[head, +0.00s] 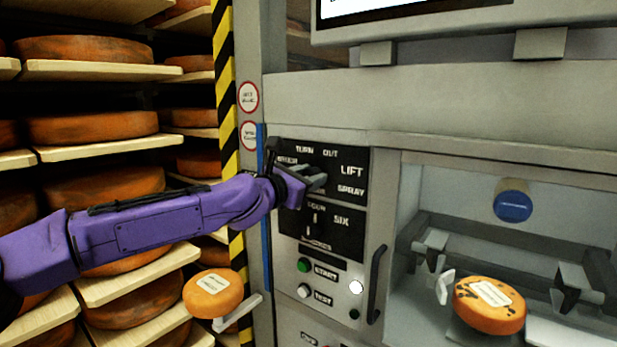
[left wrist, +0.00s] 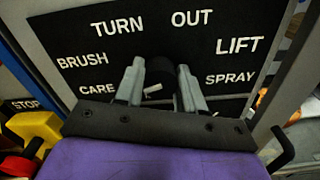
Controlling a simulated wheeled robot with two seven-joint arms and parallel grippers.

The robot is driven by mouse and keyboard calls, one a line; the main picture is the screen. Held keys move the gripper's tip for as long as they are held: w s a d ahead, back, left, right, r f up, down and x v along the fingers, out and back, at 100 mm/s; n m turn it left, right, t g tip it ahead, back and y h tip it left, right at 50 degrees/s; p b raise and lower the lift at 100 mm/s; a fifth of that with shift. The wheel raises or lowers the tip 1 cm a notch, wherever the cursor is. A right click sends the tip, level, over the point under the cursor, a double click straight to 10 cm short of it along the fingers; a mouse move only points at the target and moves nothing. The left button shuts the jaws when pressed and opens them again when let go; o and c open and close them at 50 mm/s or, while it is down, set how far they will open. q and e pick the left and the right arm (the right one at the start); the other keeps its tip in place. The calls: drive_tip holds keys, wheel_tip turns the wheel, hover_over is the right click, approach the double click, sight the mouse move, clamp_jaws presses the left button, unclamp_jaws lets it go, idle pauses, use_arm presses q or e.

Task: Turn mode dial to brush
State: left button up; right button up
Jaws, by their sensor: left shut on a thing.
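The mode dial (left wrist: 158,72) is a dark knob on a black panel (left wrist: 232,45), ringed by the words TURN, OUT, LIFT, SPRAY, CARE and BRUSH. BRUSH (left wrist: 82,61) is at the left, above CARE. My left gripper (left wrist: 161,84) is shut on the dial, one grey finger on each side of it. A short white mark shows between the fingers; I cannot tell which word it points to. In the head view my purple left arm reaches in from the left, and the left gripper (head: 314,180) covers the dial. My right gripper is not in view.
A second dial (head: 316,222) sits below, above a green START button (head: 304,265) and a white button (head: 304,291). A dark handle (head: 376,285) stands to the right. An orange cheese wheel (head: 489,305) lies in the machine bay. Cheese shelves (head: 100,70) fill the left.

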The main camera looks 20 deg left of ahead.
use_arm(q)
drive_tip(key=m, duration=0.3)
drive_tip(key=shift+m, duration=0.4)
drive_tip(key=shift+f+m, duration=0.1)
drive_tip(key=shift+m, duration=1.8)
drive_tip(key=o, duration=1)
